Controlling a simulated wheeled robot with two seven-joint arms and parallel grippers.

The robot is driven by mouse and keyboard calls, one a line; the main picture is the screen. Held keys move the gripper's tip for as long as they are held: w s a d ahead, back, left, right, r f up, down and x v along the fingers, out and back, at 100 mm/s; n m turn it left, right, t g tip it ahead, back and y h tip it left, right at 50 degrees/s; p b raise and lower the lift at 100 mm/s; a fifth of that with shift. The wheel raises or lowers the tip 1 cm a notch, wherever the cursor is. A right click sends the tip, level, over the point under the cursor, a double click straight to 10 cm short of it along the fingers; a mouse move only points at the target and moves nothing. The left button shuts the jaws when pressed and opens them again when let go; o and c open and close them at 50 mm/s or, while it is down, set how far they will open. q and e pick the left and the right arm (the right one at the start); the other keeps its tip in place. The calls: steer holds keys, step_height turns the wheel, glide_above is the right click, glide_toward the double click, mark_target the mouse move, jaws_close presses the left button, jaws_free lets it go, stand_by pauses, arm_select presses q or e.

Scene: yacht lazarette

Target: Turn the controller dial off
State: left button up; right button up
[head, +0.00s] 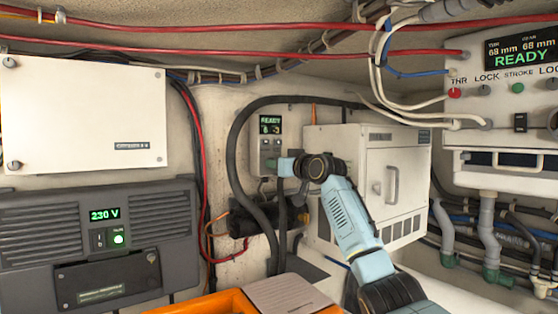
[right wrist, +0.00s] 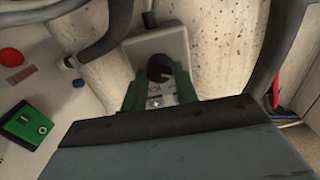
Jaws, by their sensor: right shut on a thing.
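The controller (head: 268,128) is a small grey box on the back wall with a lit green READY display. In the right wrist view the controller box (right wrist: 178,42) carries a round dark dial (right wrist: 156,67). My right gripper (head: 277,165) reaches the lower front of the controller from the right. In the right wrist view my right gripper (right wrist: 161,83) has its green fingers on either side of the dial, shut on it. The gripper and arm hide the dial in the head view. My left gripper is not in view.
A thick black cable (head: 236,150) loops around the controller. A white vented cabinet (head: 405,175) stands right of it. A grey 230 V unit (head: 100,240) and white box (head: 85,115) are at left. A second READY panel (head: 510,95) is at right. An orange case (head: 210,303) lies below.

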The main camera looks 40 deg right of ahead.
steer(key=shift+r+n, duration=0.1)
steer(key=shift+n, duration=0.4)
steer(key=o, duration=1)
steer(key=shift+s, duration=0.1)
steer(key=s+b, duration=0.1)
steer(key=s, duration=0.3)
steer(key=s+a+b, duration=0.1)
steer(key=s+b, duration=0.1)
steer(key=s, duration=0.2)
steer(key=s+b, duration=0.1)
steer(key=s, duration=0.4)
steer(key=shift+s+a+b, duration=0.1)
steer(key=shift+a+b, duration=0.15)
steer(key=shift+b, duration=0.1)
